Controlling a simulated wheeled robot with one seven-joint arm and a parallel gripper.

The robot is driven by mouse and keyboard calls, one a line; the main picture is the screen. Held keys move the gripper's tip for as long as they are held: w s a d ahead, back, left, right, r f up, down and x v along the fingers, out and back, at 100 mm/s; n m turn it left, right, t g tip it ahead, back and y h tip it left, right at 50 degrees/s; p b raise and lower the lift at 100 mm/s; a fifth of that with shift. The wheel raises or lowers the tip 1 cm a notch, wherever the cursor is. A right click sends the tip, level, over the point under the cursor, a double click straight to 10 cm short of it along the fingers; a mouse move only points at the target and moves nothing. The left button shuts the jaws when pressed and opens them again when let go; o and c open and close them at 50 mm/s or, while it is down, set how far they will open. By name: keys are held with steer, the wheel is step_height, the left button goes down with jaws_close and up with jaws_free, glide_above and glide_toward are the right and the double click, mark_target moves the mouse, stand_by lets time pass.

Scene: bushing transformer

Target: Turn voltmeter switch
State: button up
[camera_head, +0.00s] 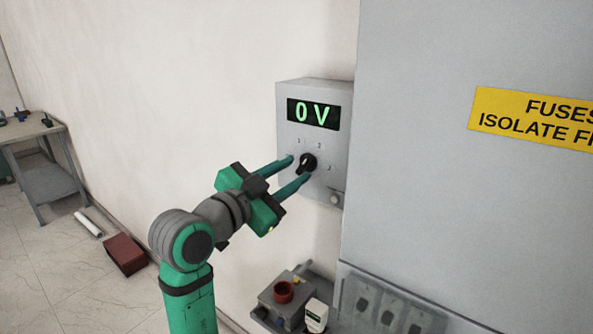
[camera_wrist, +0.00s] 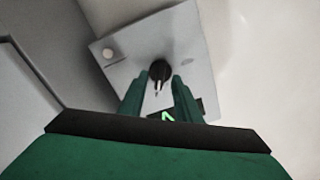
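The voltmeter (camera_head: 314,88) is a grey box on the wall, with a green display (camera_head: 313,114) reading "0 V". Its black rotary switch (camera_head: 307,163) sits below the display, among small position marks. My green gripper (camera_head: 297,170) reaches toward the box with its two fingers apart, one on each side of the switch. In the wrist view the black switch (camera_wrist: 160,70) shows at the fingertips (camera_wrist: 159,80), with the voltmeter face (camera_wrist: 125,65) behind it. I cannot tell whether either finger touches the switch.
A large grey cabinet (camera_head: 420,180) with a yellow fuse label (camera_head: 540,121) stands close on the right. Below the voltmeter is a small shelf with a red round item (camera_head: 283,291) and a white device (camera_head: 316,315). A table (camera_head: 35,130) and red box (camera_head: 125,254) are at left.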

steer(key=v, duration=0.9)
steer(key=shift+w, duration=0.1)
step_height(320, 180, down, 11)
steer(key=w+n+t+y, duration=0.2)
steer(key=w+n, duration=0.1)
steer(key=n, duration=0.2)
steer(key=s+d+f+n+y, duration=0.1)
steer(key=s+f+n+y, duration=0.3)
steer(key=f, duration=0.8)
steer(key=s+d+f+n+y, duration=0.1)
steer(key=s+f+n+y, duration=0.3)
steer(key=f, duration=0.8)
steer(key=s+d+f+n+y, duration=0.1)
steer(key=s+d+f+n, duration=0.15)
steer(key=s+f, duration=1.1)
steer(key=s+d+r+m+g, duration=0.1)
steer(key=s+d+r+m, duration=0.1)
steer(key=s, duration=1.8)
steer(key=shift+s+d, duration=0.2)
